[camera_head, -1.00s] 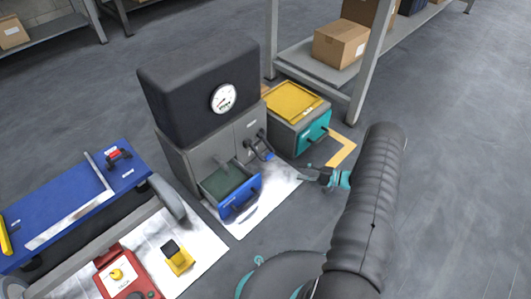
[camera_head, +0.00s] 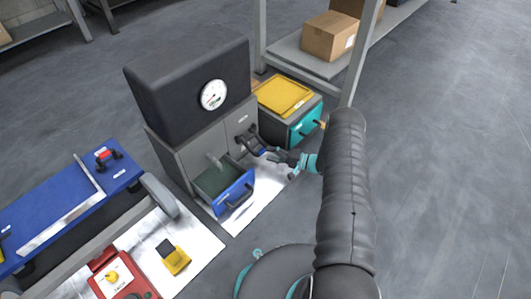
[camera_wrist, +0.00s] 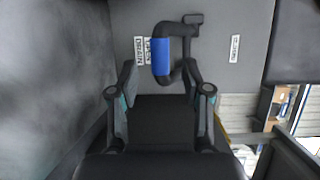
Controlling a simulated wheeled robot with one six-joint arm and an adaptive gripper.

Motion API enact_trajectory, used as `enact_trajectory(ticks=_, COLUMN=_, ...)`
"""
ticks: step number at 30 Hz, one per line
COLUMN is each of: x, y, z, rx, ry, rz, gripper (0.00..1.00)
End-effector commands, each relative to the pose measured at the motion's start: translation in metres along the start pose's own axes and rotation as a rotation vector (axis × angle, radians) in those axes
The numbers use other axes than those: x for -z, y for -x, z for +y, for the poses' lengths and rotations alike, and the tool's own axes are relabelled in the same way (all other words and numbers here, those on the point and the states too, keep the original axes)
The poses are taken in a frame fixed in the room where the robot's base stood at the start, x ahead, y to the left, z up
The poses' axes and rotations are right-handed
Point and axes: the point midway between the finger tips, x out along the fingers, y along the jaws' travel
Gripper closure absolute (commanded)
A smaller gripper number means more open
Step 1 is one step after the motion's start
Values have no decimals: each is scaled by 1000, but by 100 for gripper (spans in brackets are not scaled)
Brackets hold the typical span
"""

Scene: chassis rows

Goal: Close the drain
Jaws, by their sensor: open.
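The drain lever (camera_wrist: 162,58) is a dark bent handle with a blue sleeve, mounted on the front of the grey cabinet (camera_head: 205,145). In the head view the lever (camera_head: 252,144) is partly covered by my gripper. My gripper (camera_wrist: 160,72) is open, with its fingers on either side of the blue sleeve's near end. I cannot tell whether a finger touches it. In the head view my gripper (camera_head: 274,155) is right at the lever. Small white labels (camera_wrist: 139,50) sit beside the lever. A grey spout (camera_head: 213,160) points over the open drawer.
The blue-fronted drawer (camera_head: 236,193) stands open below the spout. A cabinet with a teal drawer (camera_head: 305,125) and yellow top (camera_head: 285,95) stands close on the right. A shelf post (camera_head: 361,55) rises behind it. A blue bench (camera_head: 65,205) lies left. Floor at right is clear.

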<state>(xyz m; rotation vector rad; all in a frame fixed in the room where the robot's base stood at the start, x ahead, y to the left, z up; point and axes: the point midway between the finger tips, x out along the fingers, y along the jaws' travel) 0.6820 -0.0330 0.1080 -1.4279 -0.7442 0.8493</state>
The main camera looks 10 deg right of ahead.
Motion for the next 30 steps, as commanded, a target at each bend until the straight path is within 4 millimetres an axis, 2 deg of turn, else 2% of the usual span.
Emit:
enact_trajectory(ticks=3, x=0, y=-17, z=1, rx=-1, ry=0, rz=-1, gripper=52)
enact_trajectory(ticks=7, x=-1, y=-28, z=1, rx=0, ry=-1, rz=-1, gripper=52)
enact_trajectory(ticks=19, x=0, y=-34, z=0, rx=0, ry=-1, rz=1, gripper=52)
enact_trajectory(ticks=24, x=0, y=-34, z=0, rx=0, ry=-1, rz=1, gripper=94)
enact_trajectory(ticks=25, x=0, y=-34, z=0, rx=0, ry=-1, rz=1, gripper=100)
enact_trajectory(ticks=29, x=0, y=-34, z=0, rx=0, ry=-1, rz=1, gripper=100)
enact_trajectory(ticks=30, x=4, y=-28, z=1, rx=0, ry=0, rz=3, gripper=100)
